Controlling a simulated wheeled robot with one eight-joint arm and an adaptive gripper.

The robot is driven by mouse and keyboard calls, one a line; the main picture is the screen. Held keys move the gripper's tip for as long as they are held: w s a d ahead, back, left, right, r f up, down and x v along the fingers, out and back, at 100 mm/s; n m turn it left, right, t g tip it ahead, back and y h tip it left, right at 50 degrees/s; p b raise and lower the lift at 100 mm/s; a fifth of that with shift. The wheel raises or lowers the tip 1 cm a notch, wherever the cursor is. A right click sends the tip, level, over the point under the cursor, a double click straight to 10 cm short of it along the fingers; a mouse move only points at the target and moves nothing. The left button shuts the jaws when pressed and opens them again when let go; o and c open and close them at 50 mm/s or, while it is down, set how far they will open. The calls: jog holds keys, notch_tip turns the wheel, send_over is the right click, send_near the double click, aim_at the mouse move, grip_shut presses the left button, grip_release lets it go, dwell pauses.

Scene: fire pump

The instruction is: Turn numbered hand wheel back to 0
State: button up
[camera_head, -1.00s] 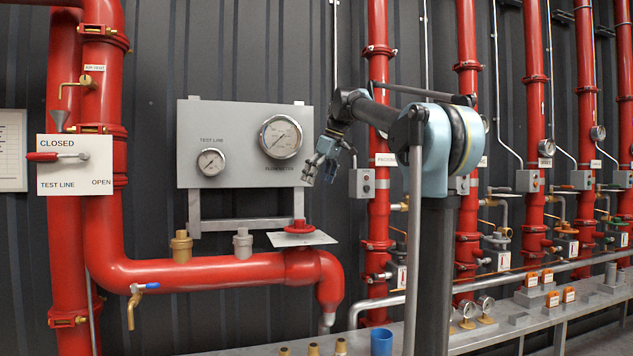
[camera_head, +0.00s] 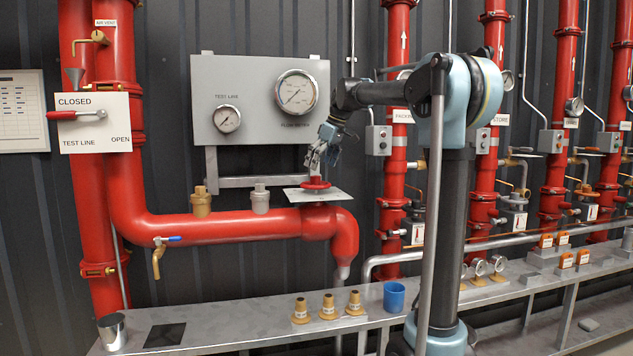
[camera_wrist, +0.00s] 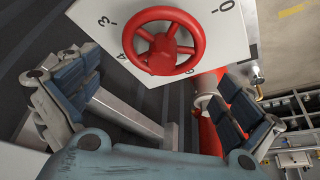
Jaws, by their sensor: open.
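The red hand wheel (camera_head: 316,184) sits flat on top of the horizontal red pipe, above a pale numbered plate (camera_head: 333,196). In the wrist view the wheel (camera_wrist: 163,41) shows at the top centre, with spokes and a hub. The plate (camera_wrist: 218,42) around it shows a 0 at the upper right and a 3 and a 4 at the left. My gripper (camera_head: 316,160) is just above the wheel in the head view. In the wrist view its fingers (camera_wrist: 165,102) are spread wide, with the wheel beyond them and nothing held. Contact with the wheel does not show.
A grey gauge panel (camera_head: 258,98) stands behind the wheel. The red pipe (camera_head: 235,228) runs beneath it, with a brass fitting (camera_head: 201,203) and a grey fitting (camera_head: 260,200) on top. A metal bench (camera_head: 240,319) below holds brass nozzles and a blue cup (camera_head: 394,296).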

aim_at(316, 177)
jog(key=shift+x, duration=2.8)
jog(key=c, duration=0.9)
jog(key=o, duration=0.3)
jog(key=c, duration=0.3)
jog(key=m, duration=0.2)
jog(key=m+t+h, duration=0.1)
jog(key=m, duration=0.2)
jog(key=shift+t, duration=0.3)
jog(key=shift+m+t+h, duration=0.3)
jog(key=shift+m+h, duration=0.3)
jog(key=shift+m, duration=1.2)
